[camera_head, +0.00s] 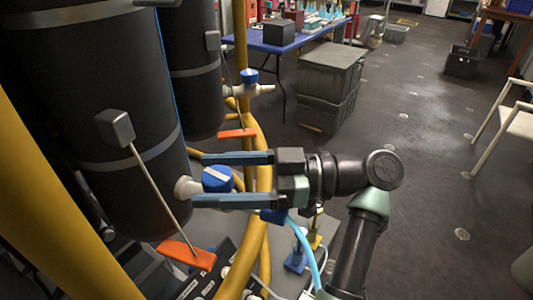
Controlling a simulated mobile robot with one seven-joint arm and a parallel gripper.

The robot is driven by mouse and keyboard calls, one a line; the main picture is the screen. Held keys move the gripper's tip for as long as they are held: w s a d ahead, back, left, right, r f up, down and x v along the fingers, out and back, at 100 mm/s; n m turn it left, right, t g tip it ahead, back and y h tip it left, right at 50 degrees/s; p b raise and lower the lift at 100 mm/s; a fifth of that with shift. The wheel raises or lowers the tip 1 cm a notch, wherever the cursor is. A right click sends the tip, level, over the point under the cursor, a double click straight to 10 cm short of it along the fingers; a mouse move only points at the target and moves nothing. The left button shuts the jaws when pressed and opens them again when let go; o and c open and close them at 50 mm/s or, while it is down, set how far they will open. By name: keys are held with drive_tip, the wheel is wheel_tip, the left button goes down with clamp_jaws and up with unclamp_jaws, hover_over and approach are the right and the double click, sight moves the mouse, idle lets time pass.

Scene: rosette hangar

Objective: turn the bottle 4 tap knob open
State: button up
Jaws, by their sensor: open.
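A large black bottle (120,185) with grey bands stands at the left. A white tap (185,187) with a blue knob (217,179) sticks out from its lower right side. My gripper (196,179) reaches in from the right, its two long blue-grey fingers apart, one above and one below the blue knob in the picture. The knob sits between the fingers; a gap shows at the upper finger, and contact with the lower one cannot be told. A white mark shows on the knob. No number is readable on the bottle.
A second black bottle (190,65) behind has its own tap with a blue knob (249,76). Yellow pipes (239,40) run close beside the taps. Orange paddles (187,254) on rods hang near the bottles. Grey crates (330,75) and a blue table (290,40) stand farther back. Open floor lies right.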

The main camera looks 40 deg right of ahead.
drive_tip(key=b+v, duration=0.1)
drive_tip(key=v, duration=1.2)
drive_tip(key=shift+b, duration=0.4)
